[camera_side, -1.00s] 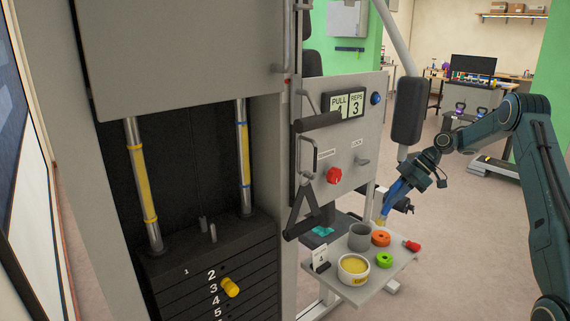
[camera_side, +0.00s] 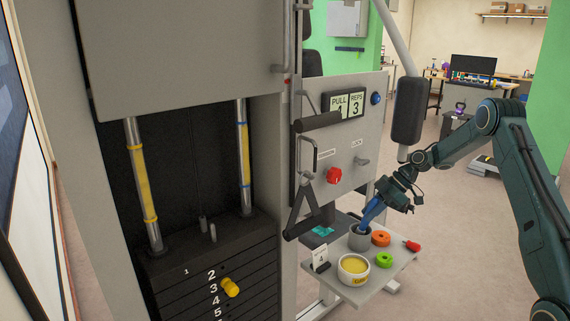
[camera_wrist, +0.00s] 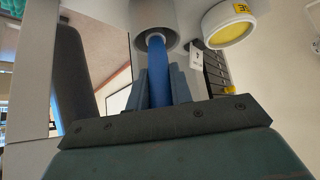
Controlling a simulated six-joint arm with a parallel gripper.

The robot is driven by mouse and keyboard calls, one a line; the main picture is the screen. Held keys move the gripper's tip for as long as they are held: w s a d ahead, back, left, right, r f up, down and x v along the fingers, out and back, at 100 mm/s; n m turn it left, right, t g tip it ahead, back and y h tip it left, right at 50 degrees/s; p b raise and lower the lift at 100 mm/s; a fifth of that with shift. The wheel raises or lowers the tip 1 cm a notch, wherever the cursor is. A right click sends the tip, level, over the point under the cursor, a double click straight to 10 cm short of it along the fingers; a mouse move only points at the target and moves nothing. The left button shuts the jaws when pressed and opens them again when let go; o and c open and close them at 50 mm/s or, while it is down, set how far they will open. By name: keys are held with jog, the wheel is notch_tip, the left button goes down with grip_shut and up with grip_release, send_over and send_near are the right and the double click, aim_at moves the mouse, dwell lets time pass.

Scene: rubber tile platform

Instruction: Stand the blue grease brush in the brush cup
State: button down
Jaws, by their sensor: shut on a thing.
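The blue grease brush (camera_side: 371,212) is held in my gripper (camera_side: 384,199), tilted, with its lower end at the mouth of the grey brush cup (camera_side: 360,240). In the wrist view the blue brush (camera_wrist: 158,75) runs from between my gripper's fingers (camera_wrist: 160,88) into the opening of the grey cup (camera_wrist: 152,22). The bristle end is hidden inside the cup. My gripper is shut on the brush and is above and to the right of the cup in the side view. I cannot tell whether the brush touches the cup's bottom.
A small grey shelf (camera_side: 392,264) carries the cup, a tub of yellow grease (camera_side: 354,268), an orange ring (camera_side: 381,238), a green ring (camera_side: 384,260) and a red-handled item (camera_side: 412,245). A small white card (camera_side: 320,257) stands at its left. A handle (camera_side: 303,212) hangs nearby.

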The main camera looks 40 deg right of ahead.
jog(key=shift+w+a+f, duration=0.1)
jog(key=shift+a+f, duration=0.1)
jog(key=shift+f, duration=0.05)
jog(key=shift+w+a+r+g+h, duration=0.2)
jog(key=shift+w+a+g+h, duration=0.35)
jog(key=shift+a+g+h, duration=0.45)
jog(key=shift+w+d+f+h, duration=0.1)
jog(key=shift+d+f+h, duration=0.05)
jog(key=shift+f+h, duration=0.35)
jog(key=shift+f, duration=0.2)
jog(key=c, duration=1.3)
grip_release()
jog(key=shift+o, duration=0.2)
jog(key=v, duration=1.3)
jog(key=shift+d+r, duration=0.2)
jog(key=shift+r, duration=0.1)
